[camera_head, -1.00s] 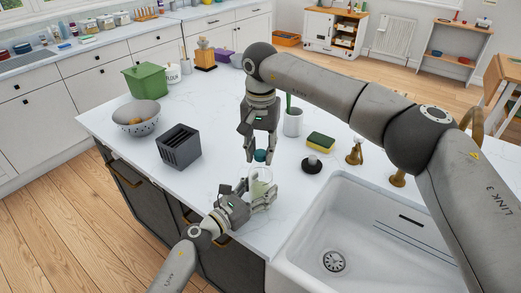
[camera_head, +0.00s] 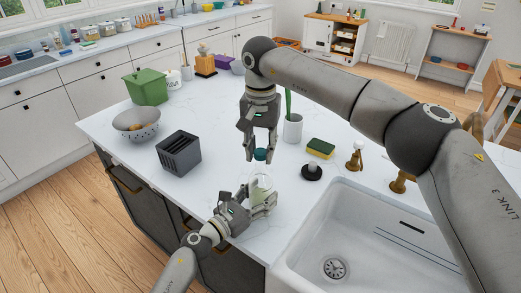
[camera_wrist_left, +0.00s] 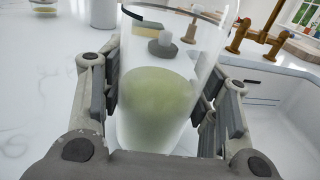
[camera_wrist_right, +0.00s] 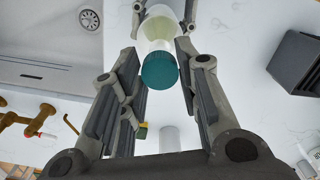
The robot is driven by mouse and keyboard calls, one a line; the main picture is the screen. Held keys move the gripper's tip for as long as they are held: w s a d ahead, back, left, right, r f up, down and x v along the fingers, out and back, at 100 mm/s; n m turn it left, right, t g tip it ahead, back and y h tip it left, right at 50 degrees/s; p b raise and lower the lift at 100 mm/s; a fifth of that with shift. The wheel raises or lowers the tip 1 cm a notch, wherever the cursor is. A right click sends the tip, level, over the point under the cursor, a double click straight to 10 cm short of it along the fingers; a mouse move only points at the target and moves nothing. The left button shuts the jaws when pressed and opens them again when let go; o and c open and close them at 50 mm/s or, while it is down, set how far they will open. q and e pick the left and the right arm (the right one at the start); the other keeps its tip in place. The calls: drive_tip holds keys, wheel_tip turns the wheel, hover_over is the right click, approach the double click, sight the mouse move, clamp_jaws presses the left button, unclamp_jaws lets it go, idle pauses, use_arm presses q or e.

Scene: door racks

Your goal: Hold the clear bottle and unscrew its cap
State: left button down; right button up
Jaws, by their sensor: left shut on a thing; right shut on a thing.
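The clear bottle (camera_head: 262,188) stands upright near the counter's front edge, left of the sink, with pale green contents. My left gripper (camera_head: 262,197) is shut around its body from the front left. In the left wrist view the bottle (camera_wrist_left: 160,100) fills the space between the fingers, its top out of frame. The teal cap (camera_head: 260,155) is above the bottle, between the fingertips of my right gripper (camera_head: 261,153), which points down and is shut on it. The cap (camera_wrist_right: 158,71) also shows in the right wrist view, in line with the bottle; I cannot tell if they still touch.
A black slotted holder (camera_head: 178,152), a colander (camera_head: 137,122) and a green box (camera_head: 146,87) stand to the left. A white cup (camera_head: 292,128), a sponge (camera_head: 320,148) and a black-based stopper (camera_head: 312,172) are to the right. The white sink (camera_head: 375,240) opens at front right.

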sight(261, 151)
wheel_tip(261, 151, up, 3)
drive_tip(key=shift+r, duration=0.2)
use_arm(q)
drive_tip(key=shift+c, duration=2.1)
unclamp_jaws()
